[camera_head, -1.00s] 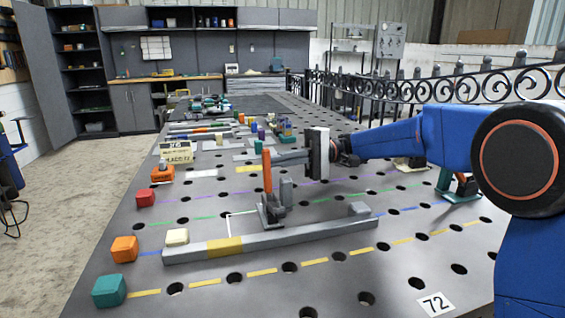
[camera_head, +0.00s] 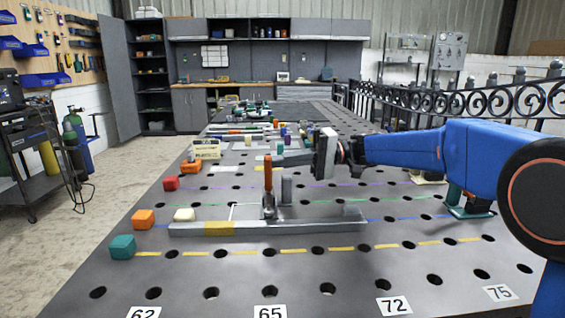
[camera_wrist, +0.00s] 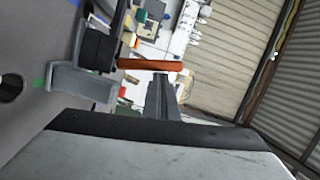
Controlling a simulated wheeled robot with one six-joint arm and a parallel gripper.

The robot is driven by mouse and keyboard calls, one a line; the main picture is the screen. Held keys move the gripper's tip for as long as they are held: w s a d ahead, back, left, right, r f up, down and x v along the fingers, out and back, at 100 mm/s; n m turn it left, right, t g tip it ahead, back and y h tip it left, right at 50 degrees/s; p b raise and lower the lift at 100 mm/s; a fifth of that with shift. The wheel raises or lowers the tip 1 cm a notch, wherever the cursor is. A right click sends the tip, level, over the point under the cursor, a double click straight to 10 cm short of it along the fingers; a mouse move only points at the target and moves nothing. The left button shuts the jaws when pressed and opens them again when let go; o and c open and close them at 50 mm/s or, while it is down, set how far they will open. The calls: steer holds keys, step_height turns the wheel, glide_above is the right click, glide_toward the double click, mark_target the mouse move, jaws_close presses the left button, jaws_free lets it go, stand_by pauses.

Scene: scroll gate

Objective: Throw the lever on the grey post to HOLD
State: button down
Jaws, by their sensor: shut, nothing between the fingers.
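The lever has an orange handle (camera_head: 267,174) that stands nearly upright on a dark pivot beside a short grey post (camera_head: 287,189). Both stand by a long grey rail (camera_head: 300,227) with a yellow band. My gripper (camera_head: 284,160) is shut and empty, its grey fingers pointing left close to the top of the handle; I cannot tell whether they touch it. In the wrist view the orange handle (camera_wrist: 150,65) lies across just beyond my gripper (camera_wrist: 160,80), and the grey post (camera_wrist: 80,82) is at left. No HOLD mark is legible.
A cream block (camera_head: 184,215) stands behind the rail's left end. Orange (camera_head: 143,219), teal (camera_head: 122,247) and red (camera_head: 171,183) blocks line the table's left edge. A black railing (camera_head: 450,103) runs along the right. The front table is clear.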

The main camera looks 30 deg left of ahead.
steer(key=shift+w+d, duration=0.1)
steer(key=v, duration=1.1)
steer(key=shift+w+d, duration=0.25)
steer(key=shift+w, duration=0.05)
